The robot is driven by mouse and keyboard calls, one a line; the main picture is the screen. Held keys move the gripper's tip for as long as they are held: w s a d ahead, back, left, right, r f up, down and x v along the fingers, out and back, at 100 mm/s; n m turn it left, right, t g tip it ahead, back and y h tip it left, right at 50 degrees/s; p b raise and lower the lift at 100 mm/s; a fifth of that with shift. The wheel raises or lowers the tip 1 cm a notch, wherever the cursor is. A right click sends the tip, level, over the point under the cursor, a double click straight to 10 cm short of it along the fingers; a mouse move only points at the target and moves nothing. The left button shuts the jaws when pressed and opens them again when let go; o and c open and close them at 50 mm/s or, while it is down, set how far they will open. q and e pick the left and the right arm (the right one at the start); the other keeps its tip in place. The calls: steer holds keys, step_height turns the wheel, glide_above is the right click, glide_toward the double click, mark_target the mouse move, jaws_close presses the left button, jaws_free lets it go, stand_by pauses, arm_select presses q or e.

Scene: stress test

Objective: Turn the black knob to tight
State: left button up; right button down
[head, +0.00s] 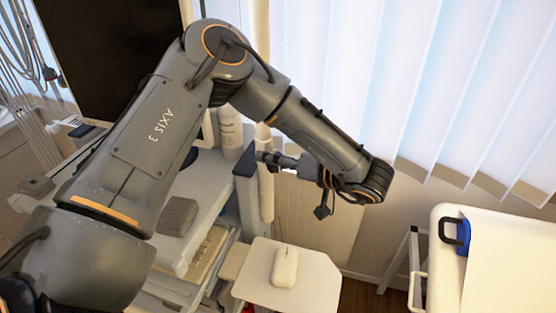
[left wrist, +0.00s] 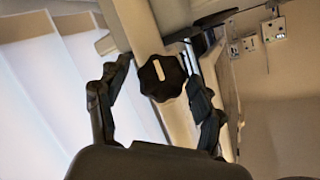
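The black knob (left wrist: 161,78) has a scalloped rim and a pale line across its face, running nearly upright and leaning slightly to the upper left. It sits on a pale pole (left wrist: 137,25) in the left wrist view. My left gripper (left wrist: 158,76) is open, with one finger on each side of the knob. A gap shows on the left; the right finger looks very close, and I cannot tell whether it touches. In the head view my left gripper (head: 272,159) reaches left to the white pole (head: 266,190). The knob is hard to make out there. My right gripper is not in view.
A white tray (head: 322,278) with a white mouse (head: 285,267) is below the gripper. A cart (head: 212,176) holds a grey box (head: 178,215) and a bottle (head: 229,130). Vertical blinds (head: 430,80) hang behind. A white bed or table (head: 505,260) stands at the right.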

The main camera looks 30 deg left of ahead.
arm_select(q)
steer(key=v, duration=1.2)
